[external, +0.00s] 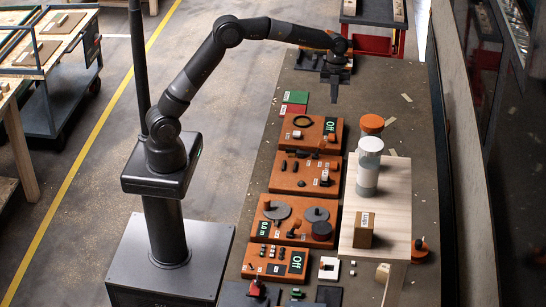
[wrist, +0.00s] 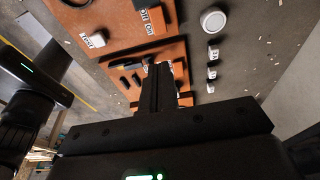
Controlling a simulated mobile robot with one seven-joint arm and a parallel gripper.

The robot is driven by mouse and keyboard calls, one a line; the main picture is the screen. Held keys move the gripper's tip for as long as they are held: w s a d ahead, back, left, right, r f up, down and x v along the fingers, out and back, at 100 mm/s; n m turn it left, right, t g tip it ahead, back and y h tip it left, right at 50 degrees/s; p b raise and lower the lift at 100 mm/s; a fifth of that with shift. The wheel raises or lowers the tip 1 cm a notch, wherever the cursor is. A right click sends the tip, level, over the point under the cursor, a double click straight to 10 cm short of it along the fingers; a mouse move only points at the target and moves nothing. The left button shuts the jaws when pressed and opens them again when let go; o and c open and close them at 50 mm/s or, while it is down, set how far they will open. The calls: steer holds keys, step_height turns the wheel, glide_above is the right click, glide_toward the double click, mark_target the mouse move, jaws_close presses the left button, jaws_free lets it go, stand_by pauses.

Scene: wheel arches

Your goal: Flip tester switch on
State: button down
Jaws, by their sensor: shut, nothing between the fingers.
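My gripper (external: 335,97) hangs over the far end of the bench, fingers pointing down, beyond the row of orange panels. Its fingers (wrist: 160,88) are shut together with nothing between them. The farthest orange panel (external: 296,143) carries a black ring and a display (external: 331,127) reading Off. The nearest orange panel (external: 262,268) also has a display (external: 297,262) reading Off. In the wrist view, an orange panel (wrist: 118,22) shows Off and On labels (wrist: 149,22) beside a dark part, perhaps a switch. I cannot tell which panel is the tester, and the switch position is unclear.
Two more orange panels (external: 281,181) with knobs and discs lie between. Red and green pads (external: 294,103) lie near the far panel.

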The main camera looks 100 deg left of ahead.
mark_target(331, 138)
steer(key=shift+f, duration=0.1)
steer(key=x, duration=1.4)
steer(key=shift+d+f+y, duration=0.25)
steer(key=shift+y, duration=0.15)
steer(key=shift+a, duration=0.25)
steer(key=shift+a+r, duration=0.15)
steer(key=shift+a, duration=0.55)
steer(key=shift+r, duration=0.1)
